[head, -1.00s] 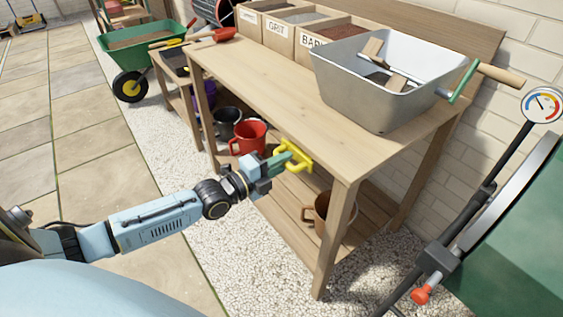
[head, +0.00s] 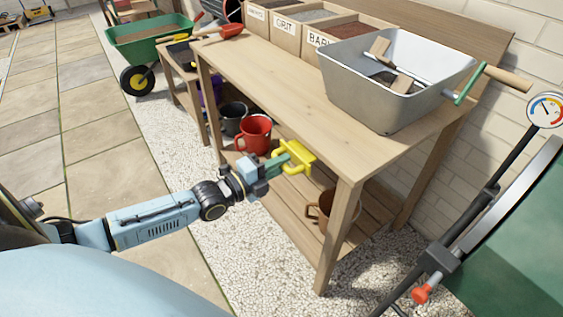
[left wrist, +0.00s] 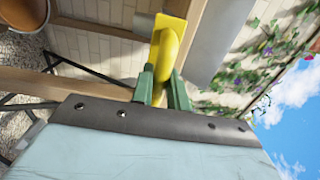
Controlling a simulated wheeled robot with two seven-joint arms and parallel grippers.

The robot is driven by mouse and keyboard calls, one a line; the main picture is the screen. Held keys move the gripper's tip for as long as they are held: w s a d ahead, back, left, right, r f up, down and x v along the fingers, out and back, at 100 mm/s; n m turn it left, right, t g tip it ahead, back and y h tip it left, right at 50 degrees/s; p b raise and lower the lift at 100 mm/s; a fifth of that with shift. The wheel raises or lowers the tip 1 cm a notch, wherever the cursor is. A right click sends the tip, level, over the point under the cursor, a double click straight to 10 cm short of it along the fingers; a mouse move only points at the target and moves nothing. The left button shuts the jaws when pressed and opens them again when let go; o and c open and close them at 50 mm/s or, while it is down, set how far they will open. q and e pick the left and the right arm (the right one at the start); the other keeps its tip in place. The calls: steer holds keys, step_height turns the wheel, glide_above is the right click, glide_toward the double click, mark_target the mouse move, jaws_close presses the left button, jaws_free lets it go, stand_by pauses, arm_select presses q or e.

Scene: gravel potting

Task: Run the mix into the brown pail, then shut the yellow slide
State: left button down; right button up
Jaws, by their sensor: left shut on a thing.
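The yellow slide (head: 299,152) sticks out at the bench's front edge. My left gripper (head: 277,165) is shut on its looped handle; in the left wrist view the green fingertips (left wrist: 163,88) hold the yellow handle (left wrist: 165,52) from both sides. A brown rim, likely the pail (left wrist: 22,14), shows in the wrist view's corner. No falling mix is visible. My right gripper is out of view.
The wooden bench (head: 268,83) carries labelled bins (head: 309,43) at the back. A red pot (head: 254,134) and a dark pot (head: 232,117) stand on the lower shelf. A green drum (head: 515,245) with a gauge (head: 545,110) is at right. Paving at left is clear.

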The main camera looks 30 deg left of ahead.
arm_select(q)
steer(key=shift+s+a+p, duration=0.3)
steer(key=shift+s, duration=0.3)
steer(key=shift+p+v, duration=0.6)
steer(key=shift+v, duration=0.3)
steer(key=shift+s, duration=0.1)
steer(key=shift+s+a+p, duration=0.2)
steer(key=shift+s+p, duration=0.15)
steer(key=shift+p, duration=0.1)
steer(key=shift+w, duration=0.1)
stand_by(2.1)
